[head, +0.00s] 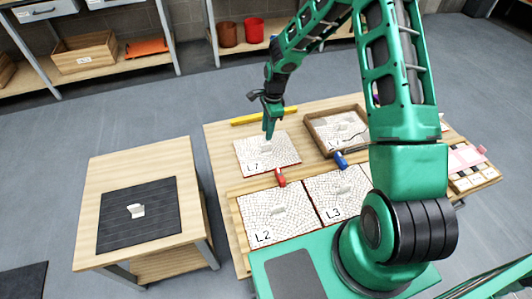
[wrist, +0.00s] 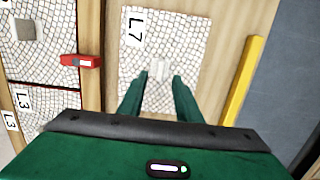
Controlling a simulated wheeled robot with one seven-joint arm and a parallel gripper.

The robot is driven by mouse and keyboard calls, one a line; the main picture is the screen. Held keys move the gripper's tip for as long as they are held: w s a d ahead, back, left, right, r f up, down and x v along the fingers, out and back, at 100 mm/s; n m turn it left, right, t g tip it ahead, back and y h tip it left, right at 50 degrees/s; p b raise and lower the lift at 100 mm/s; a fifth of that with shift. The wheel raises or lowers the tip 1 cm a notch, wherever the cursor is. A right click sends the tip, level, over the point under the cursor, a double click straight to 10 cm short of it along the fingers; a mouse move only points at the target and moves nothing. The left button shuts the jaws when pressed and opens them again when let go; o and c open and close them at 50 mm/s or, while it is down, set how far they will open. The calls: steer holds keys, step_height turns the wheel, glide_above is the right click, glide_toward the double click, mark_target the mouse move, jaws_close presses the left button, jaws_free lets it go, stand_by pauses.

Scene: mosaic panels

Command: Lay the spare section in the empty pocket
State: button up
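A white mosaic panel marked L7 (head: 252,150) lies on the wooden table, with a small pale grip block on it. It also shows in the wrist view (wrist: 145,55). My gripper (head: 268,136) is above this panel, pointing down. In the wrist view its two green fingers (wrist: 158,84) are apart, with the pale grip block (wrist: 159,70) between and just beyond the tips; contact cannot be told. Panels L2 (head: 257,222) and L3 (head: 322,186) lie side by side nearer me. I cannot make out an empty pocket; my arm hides part of the table's right side.
A wooden-framed tray (head: 311,127) with a mosaic inside stands right of L7. A red clip (head: 280,177), a blue clip (head: 340,160) and a yellow bar (head: 250,119) lie nearby. A side table (head: 105,170) at left bears a black mat (head: 160,198) with a pale block.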

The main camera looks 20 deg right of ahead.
glide_above(266, 145)
step_height(266, 145, down, 4)
steer(key=shift+f, duration=0.1)
steer(key=shift+w+d+f, duration=0.1)
steer(key=shift+f, duration=1.25)
steer(key=shift+w+f, duration=0.1)
steer(key=shift+f, duration=1.25)
jaws_close()
